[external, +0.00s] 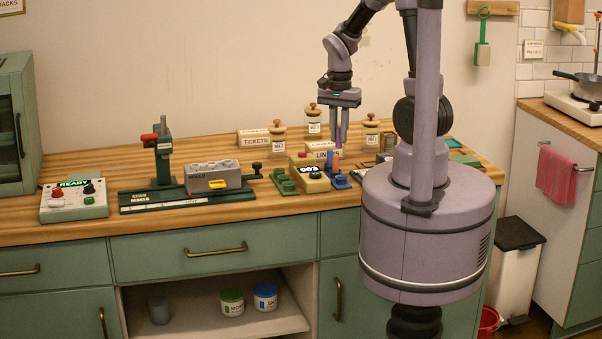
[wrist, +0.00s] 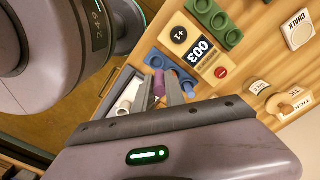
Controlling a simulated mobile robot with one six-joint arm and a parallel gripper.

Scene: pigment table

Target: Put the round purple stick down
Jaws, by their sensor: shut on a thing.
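The round purple stick (wrist: 158,84) is held upright between the two fingers of my gripper (wrist: 159,92) in the wrist view. In the external view my gripper (external: 341,128) points down over the counter, and the purple stick (external: 337,157) shows below its fingers. A blue holder with round sockets (external: 339,181) stands just under the stick; it also shows beside the stick in the wrist view (wrist: 182,78). I cannot tell whether the stick's lower end touches the holder or sits in a socket.
A cream counter box reading 003 (external: 310,172) stands left of the blue holder, with a green socketed holder (external: 284,181) beyond it. Jars (external: 314,120) and labelled boxes stand behind. A tray with white pieces (wrist: 126,100) lies close to the stick. Left counter has a grey mould (external: 212,176).

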